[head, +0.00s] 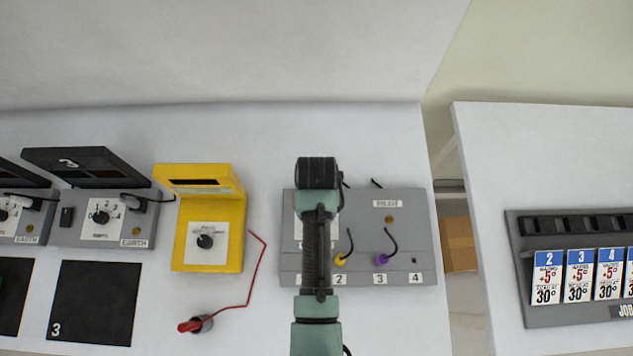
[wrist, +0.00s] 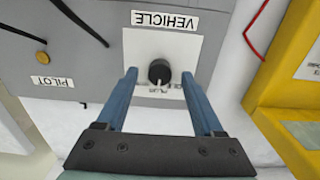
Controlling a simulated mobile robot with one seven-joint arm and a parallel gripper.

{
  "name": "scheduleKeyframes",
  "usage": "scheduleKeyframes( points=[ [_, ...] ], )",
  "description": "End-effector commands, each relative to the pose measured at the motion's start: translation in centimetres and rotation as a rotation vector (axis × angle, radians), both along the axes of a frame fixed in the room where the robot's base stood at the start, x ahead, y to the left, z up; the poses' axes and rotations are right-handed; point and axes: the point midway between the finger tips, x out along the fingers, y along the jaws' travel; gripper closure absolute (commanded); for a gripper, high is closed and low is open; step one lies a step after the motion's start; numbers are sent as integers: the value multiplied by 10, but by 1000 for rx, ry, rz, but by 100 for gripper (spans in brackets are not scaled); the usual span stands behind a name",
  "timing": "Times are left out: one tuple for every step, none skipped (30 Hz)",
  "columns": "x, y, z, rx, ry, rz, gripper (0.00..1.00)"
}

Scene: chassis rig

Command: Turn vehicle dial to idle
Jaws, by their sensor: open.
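The vehicle dial (wrist: 159,72) is a round black knob on a white label plate on the grey chassis panel (head: 410,235). The plate, marked VEHICLE, appears upside down in the wrist view. A white pointer mark on the knob faces the gripper side, near a partly hidden label that reads like PLUG. In the wrist view my gripper (wrist: 160,75) is open, with a blue finger on each side of the knob and visible gaps between. In the head view my arm covers the dial and my fingers. The idle marking cannot be read.
Yellow and purple plugs (head: 381,259) with black leads sit in the panel's lower sockets. A yellow meter (head: 209,225) with its own knob stands to the left, with a red lead (head: 258,270) beside it. Grey boxes marked EARTH are farther left. A card rack (head: 575,275) is on the right table.

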Motion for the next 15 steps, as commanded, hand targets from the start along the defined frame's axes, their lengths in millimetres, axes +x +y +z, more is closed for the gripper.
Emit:
scheduleKeyframes(
  points=[
    [0, 0, -5, 0, 2, 0, 31],
    [0, 0, -7, 0, 1, 0, 31],
    [0, 0, -9, 0, 1, 0, 31],
    [0, 0, -11, 0, 1, 0, 31],
    [0, 0, -12, 0, 1, 0, 31],
    [0, 0, -13, 0, 0, 0, 31],
    [0, 0, -13, 0, -1, 0, 31],
    [0, 0, -14, 0, -1, 0, 31],
    [0, 0, -14, 0, -1, 0, 31],
    [0, 0, -14, 0, -1, 0, 31],
    [0, 0, -14, 0, -1, 0, 31],
    [0, 0, -14, 0, -1, 0, 31],
    [0, 0, -14, 0, -1, 0, 31],
    [0, 0, -13, 0, -1, 0, 31],
    [0, 0, -13, 0, -1, 0, 38]
  ],
)
